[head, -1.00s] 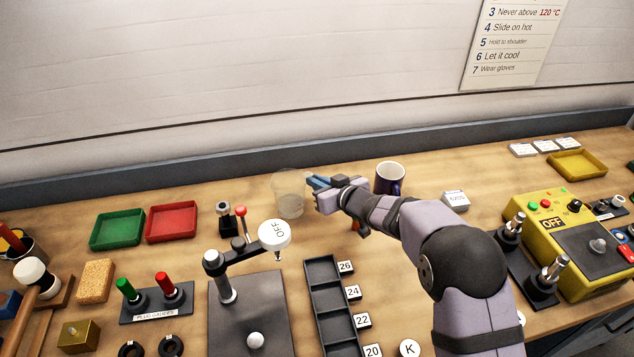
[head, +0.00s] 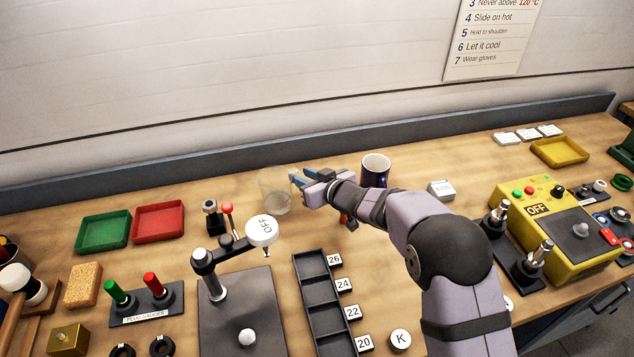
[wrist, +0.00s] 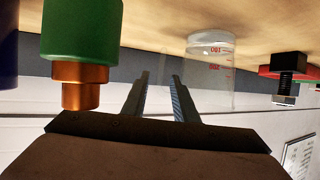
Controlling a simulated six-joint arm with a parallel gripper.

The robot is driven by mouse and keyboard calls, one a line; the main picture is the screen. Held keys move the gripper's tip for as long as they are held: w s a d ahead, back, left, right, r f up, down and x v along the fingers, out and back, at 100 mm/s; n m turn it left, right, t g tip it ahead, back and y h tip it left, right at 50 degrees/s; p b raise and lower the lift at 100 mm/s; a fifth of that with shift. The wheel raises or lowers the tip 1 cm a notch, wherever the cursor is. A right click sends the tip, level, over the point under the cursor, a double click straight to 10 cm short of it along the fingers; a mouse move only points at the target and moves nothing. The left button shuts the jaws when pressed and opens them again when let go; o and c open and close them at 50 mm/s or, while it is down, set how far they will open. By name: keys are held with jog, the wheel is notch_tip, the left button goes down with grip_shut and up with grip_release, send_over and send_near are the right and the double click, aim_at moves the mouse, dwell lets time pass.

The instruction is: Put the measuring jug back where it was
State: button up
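The measuring jug (head: 273,198) is clear and stands upright on the bench, left of my gripper (head: 297,178) in the head view. In the wrist view, which is upside down, the jug (wrist: 212,72) shows its red scale marks just right of my fingers (wrist: 160,80). The two fingers are spread, with a clear gap and nothing solid visible between them. Their tips are close to the jug's right side in the head view. I cannot tell whether they touch it, and its handle is not clearly visible.
A dark blue mug (head: 375,171) stands right of the gripper. A green and copper piece (wrist: 82,55) is close beside the fingers in the wrist view. Red (head: 159,221) and green trays (head: 104,231) lie left.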

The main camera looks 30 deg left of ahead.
jog(key=b+v, duration=0.2)
jog(key=v, duration=1)
jog(key=shift+f, duration=0.1)
